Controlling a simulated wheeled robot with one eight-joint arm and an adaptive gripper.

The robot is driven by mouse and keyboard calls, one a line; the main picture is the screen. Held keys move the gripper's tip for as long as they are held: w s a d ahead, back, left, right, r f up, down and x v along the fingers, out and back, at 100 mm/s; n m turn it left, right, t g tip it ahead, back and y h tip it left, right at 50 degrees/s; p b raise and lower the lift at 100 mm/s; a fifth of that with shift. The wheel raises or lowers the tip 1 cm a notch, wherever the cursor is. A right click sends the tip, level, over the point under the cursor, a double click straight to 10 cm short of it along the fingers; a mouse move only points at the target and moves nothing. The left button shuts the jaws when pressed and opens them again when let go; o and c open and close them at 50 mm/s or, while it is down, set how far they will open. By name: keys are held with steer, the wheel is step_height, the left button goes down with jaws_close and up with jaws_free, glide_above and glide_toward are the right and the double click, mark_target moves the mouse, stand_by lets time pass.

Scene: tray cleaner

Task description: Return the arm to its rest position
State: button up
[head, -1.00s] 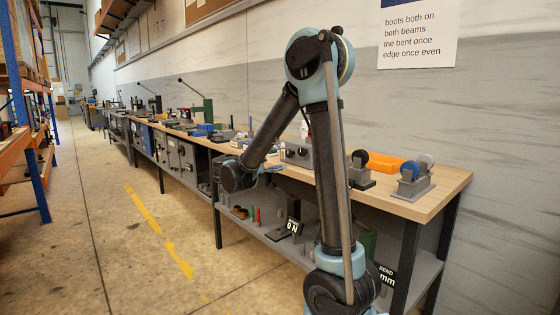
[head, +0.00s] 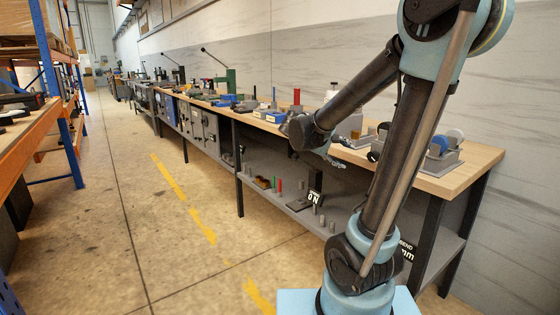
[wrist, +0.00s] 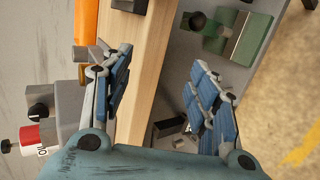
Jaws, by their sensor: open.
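My gripper (wrist: 163,62) shows in the wrist view with its two blue-padded fingers spread apart and nothing between them. The bench's wooden edge and the grey shelf below it show behind the gap. In the head view my arm rises at the right, bends at the top and slopes down to the left. Its end hangs by the front edge of the workbench (head: 462,178). The fingers (head: 335,161) are small there and partly hidden behind the wrist.
An orange object (wrist: 86,22), a grey box with a black knob (wrist: 70,100) and a red and white cylinder (wrist: 32,138) are near the gripper. A green block (wrist: 250,38) is on the lower shelf. Orange racking (head: 35,125) stands left; the aisle floor (head: 125,220) is clear.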

steer(key=s+d+f+m+g+y, duration=0.1)
steer(key=s+f+y, duration=0.1)
steer(key=s+f, duration=0.3)
steer(key=s+d+f+m+g+y, duration=0.2)
steer(key=s, duration=0.6)
steer(key=s+a+f+m+y, duration=0.3)
steer(key=s+a+f+y, duration=0.3)
steer(key=s, duration=0.5)
step_height(320, 180, down, 2)
steer(key=shift+s+a+f, duration=0.2)
steer(key=shift+s+a, duration=0.05)
steer(key=shift+s, duration=0.15)
